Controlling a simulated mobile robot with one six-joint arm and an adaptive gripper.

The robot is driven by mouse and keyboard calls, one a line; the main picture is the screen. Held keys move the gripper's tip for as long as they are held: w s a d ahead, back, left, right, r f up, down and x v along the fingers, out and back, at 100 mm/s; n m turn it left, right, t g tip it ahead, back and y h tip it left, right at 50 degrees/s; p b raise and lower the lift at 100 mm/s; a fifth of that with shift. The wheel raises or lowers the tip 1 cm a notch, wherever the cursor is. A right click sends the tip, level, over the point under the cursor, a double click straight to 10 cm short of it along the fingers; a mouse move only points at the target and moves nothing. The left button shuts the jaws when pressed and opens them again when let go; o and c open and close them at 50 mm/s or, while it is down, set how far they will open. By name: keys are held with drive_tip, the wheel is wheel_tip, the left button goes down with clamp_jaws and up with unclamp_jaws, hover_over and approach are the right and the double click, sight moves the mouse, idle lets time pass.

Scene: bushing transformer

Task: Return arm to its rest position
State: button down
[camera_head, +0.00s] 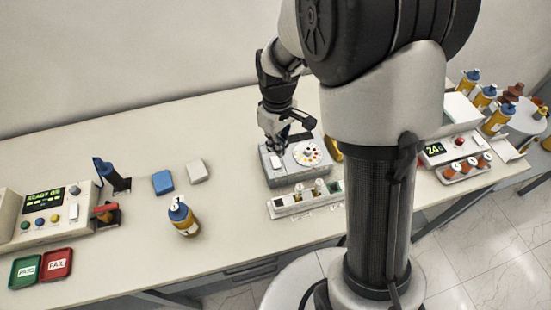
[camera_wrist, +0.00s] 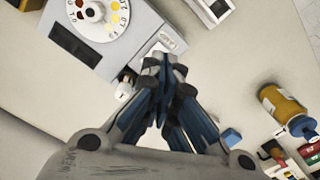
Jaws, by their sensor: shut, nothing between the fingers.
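My gripper (camera_wrist: 163,62) is shut, with its fingertips together and nothing between them. In the head view my gripper (camera_head: 283,143) is above or just beside the left part of a grey device with a white round dial (camera_head: 308,153). In the wrist view the dial device (camera_wrist: 105,45) is at the upper left of the fingers, with its dark display towards the left. My arm reaches down to it from the column. I cannot tell whether the fingertips touch the device.
A rack with small bottles (camera_head: 305,200) stands in front of the device. A numbered bottle (camera_head: 183,220), a blue block (camera_head: 163,182) and a white block (camera_head: 197,171) are to the left. A tester (camera_head: 42,216) and green (camera_head: 24,270) and red (camera_head: 56,264) trays are far left.

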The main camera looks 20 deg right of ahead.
drive_tip(key=shift+r, duration=0.1)
drive_tip(key=s+r+m+t+b, duration=0.1)
drive_tip(key=s+r+m+t, duration=0.1)
drive_tip(key=s+r, duration=0.5)
drive_tip(key=s+r+m+t+b, duration=0.1)
drive_tip(key=s+r+m, duration=0.3)
drive_tip(key=s+r, duration=0.4)
drive_tip(key=s+t, duration=0.1)
drive_tip(key=s, duration=0.5)
drive_tip(key=shift+s+r+t, duration=0.25)
drive_tip(key=shift+t, duration=0.05)
